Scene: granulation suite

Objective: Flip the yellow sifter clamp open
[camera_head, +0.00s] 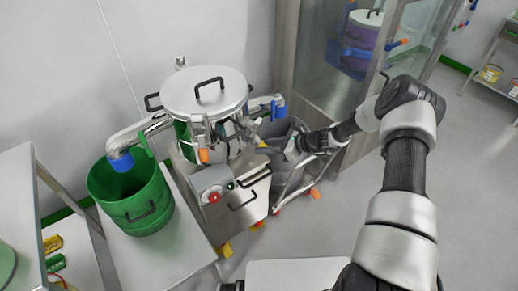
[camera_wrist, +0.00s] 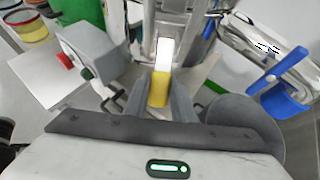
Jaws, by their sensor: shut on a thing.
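The yellow sifter clamp (camera_wrist: 159,90) shows in the wrist view between the two fingers of my gripper (camera_wrist: 161,104). The fingers are shut on its yellow end, and a white part stands just beyond it. In the head view my arm reaches in from the right, and my gripper (camera_head: 268,145) is at the right side of the sifter (camera_head: 205,95), a round steel vessel with a lid and black handles. The yellow clamp is mostly hidden there by the gripper; an orange-tipped clamp (camera_head: 204,155) shows at the sifter's front.
A green bin (camera_head: 130,200) stands on a table at the left, under a blue-ended spout (camera_head: 121,161). A grey control box with a red button (camera_head: 213,197) is below the sifter. A grey bin (camera_head: 283,135) is close to my gripper. A glass cabinet stands behind.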

